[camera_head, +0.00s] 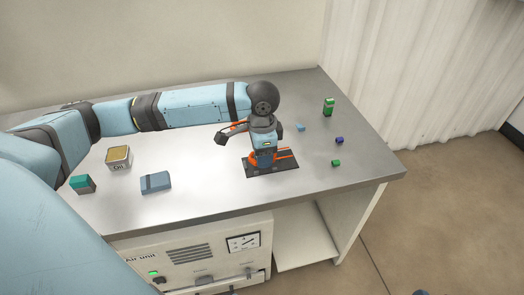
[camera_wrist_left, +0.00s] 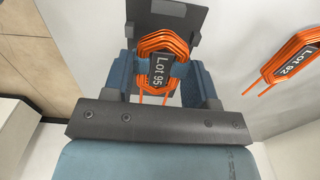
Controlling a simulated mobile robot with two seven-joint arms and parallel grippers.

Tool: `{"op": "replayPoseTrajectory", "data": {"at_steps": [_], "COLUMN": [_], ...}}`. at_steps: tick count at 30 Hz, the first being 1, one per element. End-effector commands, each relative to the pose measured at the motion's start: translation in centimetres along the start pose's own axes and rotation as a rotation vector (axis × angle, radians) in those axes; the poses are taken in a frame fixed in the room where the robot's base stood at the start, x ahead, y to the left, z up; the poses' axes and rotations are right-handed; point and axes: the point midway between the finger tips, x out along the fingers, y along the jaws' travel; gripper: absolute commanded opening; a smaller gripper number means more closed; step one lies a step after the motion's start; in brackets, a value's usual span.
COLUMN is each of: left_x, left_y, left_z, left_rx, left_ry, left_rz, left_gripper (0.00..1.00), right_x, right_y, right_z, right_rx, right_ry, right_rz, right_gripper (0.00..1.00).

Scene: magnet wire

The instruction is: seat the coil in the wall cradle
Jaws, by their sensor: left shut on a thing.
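My left gripper (camera_head: 264,160) points down over a dark plate (camera_head: 256,171) on the metal table. In the left wrist view its blue fingers (camera_wrist_left: 161,68) are shut on an orange wire coil (camera_wrist_left: 150,45) with a black "Lot 95" label. The coil's loose ends point toward the gripper base. In the head view the gripper mostly hides this coil (camera_head: 284,154). I cannot tell whether the coil still touches the plate. A second orange coil, labelled "Lot 92" (camera_wrist_left: 292,55), lies apart to the right in the wrist view. I cannot pick out a wall cradle.
Several small blocks, including a green one (camera_head: 328,107), lie right. An air unit (camera_head: 200,255) is below the front edge. The front middle is clear.

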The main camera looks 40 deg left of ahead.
Motion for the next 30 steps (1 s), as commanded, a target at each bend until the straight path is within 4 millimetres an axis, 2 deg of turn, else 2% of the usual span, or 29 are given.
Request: {"op": "replayPoseTrajectory", "data": {"at_steps": [17,18,21,30], "left_x": [1.1,1.1,1.1,1.1], "left_y": [0.0,0.0,0.0,0.0], "left_z": [0.0,0.0,0.0,0.0], "left_rx": [-0.001,-0.001,0.000,0.000], "left_ry": [-0.001,0.000,0.000,-0.001], "left_rz": [0.000,0.000,0.000,0.000], "left_gripper": [0.26,0.62,0.82,0.82], "right_x": [0.0,0.0,0.0,0.0], "right_y": [-0.1,-0.1,-0.1,-0.1], "right_z": [-0.3,-0.3,-0.3,-0.3], "right_rx": [0.000,0.000,0.000,0.000], "right_ry": [0.000,0.000,0.000,0.000], "right_rz": [0.000,0.000,0.000,0.000], "right_gripper": [0.43,0.43,0.43,0.43]}}
